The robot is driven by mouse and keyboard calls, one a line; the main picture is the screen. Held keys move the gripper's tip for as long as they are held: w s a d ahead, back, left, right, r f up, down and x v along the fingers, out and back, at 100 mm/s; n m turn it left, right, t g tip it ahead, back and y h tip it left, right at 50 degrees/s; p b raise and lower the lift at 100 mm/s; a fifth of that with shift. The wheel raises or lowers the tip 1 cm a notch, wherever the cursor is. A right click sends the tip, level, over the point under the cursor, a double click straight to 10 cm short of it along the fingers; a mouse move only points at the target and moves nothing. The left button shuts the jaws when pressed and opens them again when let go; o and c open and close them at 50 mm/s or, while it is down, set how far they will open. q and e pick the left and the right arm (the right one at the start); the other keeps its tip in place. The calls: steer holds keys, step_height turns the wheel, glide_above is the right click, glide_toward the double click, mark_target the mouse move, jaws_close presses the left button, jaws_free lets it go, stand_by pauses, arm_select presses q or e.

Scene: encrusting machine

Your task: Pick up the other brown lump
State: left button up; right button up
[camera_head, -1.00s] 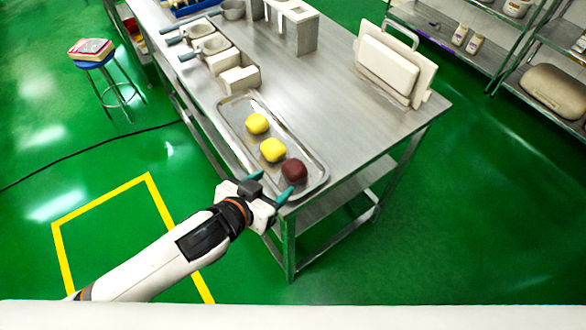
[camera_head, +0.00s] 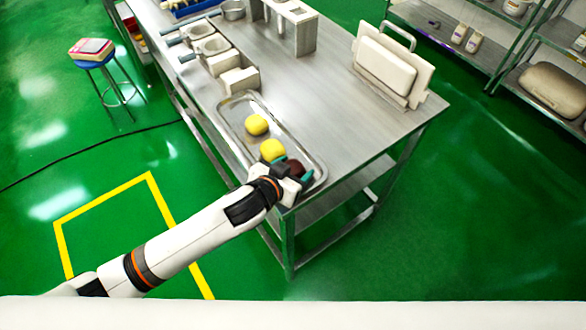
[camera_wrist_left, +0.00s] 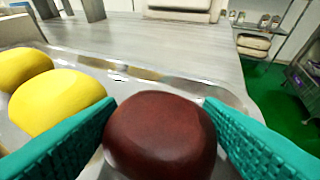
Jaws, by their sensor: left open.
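The brown lump (camera_wrist_left: 160,135) lies on the metal tray (camera_head: 228,113), at the end nearest me. In the left wrist view it sits between the two teal fingers of my left gripper (camera_wrist_left: 158,130). My left gripper (camera_head: 293,170) is open around the lump, one finger on each side; I cannot tell whether either finger touches it. In the head view the gripper covers most of the lump, and a dark part (camera_head: 297,167) shows between the fingers. My right gripper is not in view.
Two yellow lumps (camera_head: 256,124) (camera_head: 272,150) lie in a row on the same tray, beyond the brown one. White blocks (camera_head: 240,80) and handled pots stand farther along the metal table (camera_head: 330,110). White boards (camera_head: 388,68) stand at its right edge. The table's middle is clear.

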arm_select(q)
steer(key=c, duration=0.6)
